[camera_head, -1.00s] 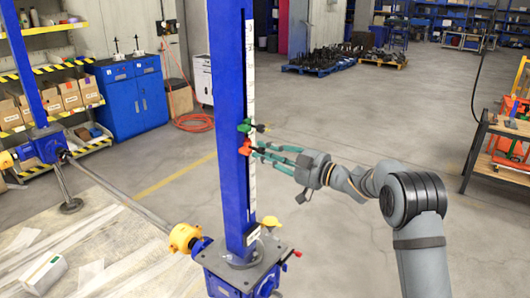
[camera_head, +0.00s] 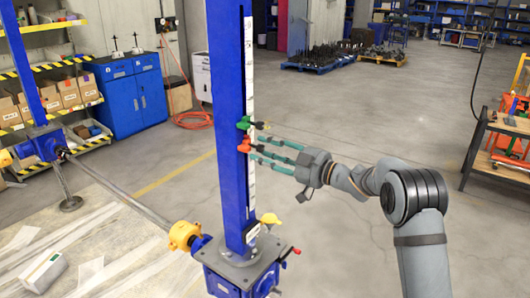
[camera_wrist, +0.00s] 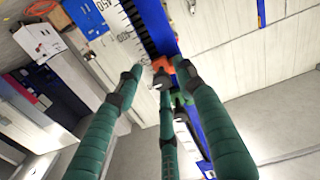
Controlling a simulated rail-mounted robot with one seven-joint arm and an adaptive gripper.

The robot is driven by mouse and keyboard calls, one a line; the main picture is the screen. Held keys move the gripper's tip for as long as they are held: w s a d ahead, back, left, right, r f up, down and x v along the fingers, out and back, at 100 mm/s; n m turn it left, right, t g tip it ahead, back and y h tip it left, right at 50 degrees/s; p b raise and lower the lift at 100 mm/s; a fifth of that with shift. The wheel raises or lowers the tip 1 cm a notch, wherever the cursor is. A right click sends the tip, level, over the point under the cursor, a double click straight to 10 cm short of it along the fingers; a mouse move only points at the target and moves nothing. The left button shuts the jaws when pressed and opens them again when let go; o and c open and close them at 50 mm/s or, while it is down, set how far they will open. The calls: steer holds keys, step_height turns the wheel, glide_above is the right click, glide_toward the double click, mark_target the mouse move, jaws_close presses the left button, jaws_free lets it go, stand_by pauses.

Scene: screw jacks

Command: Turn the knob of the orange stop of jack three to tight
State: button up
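The orange stop (camera_head: 244,145) sits on the scale side of a tall blue jack column (camera_head: 229,100), just below a green stop (camera_head: 243,123). In the wrist view, the orange stop (camera_wrist: 182,70) lies against the column by the right fingertip, with its small dark knob (camera_wrist: 160,78) in front. My gripper (camera_head: 255,150) reaches in from the right with teal fingers level with the orange stop. In the wrist view, my gripper (camera_wrist: 161,84) has its fingers spread around the knob with visible gaps. Whether any finger touches the stop, and the knob's setting, cannot be told.
A white scale strip (camera_head: 250,80) runs along the column. Below are the jack's gearbox (camera_head: 240,275), a yellow coupling (camera_head: 184,236) and a yellow part (camera_head: 270,219). A workbench (camera_head: 500,125) stands at right. The floor around my arm is clear.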

steer(key=v, duration=1.2)
steer(key=shift+w, duration=0.15)
steer(key=x, duration=1.1)
steer(key=shift+a, duration=0.25)
steer(key=shift+w+a, duration=0.3)
steer(key=shift+s+r+n, duration=0.1)
steer(key=shift+n, duration=0.2)
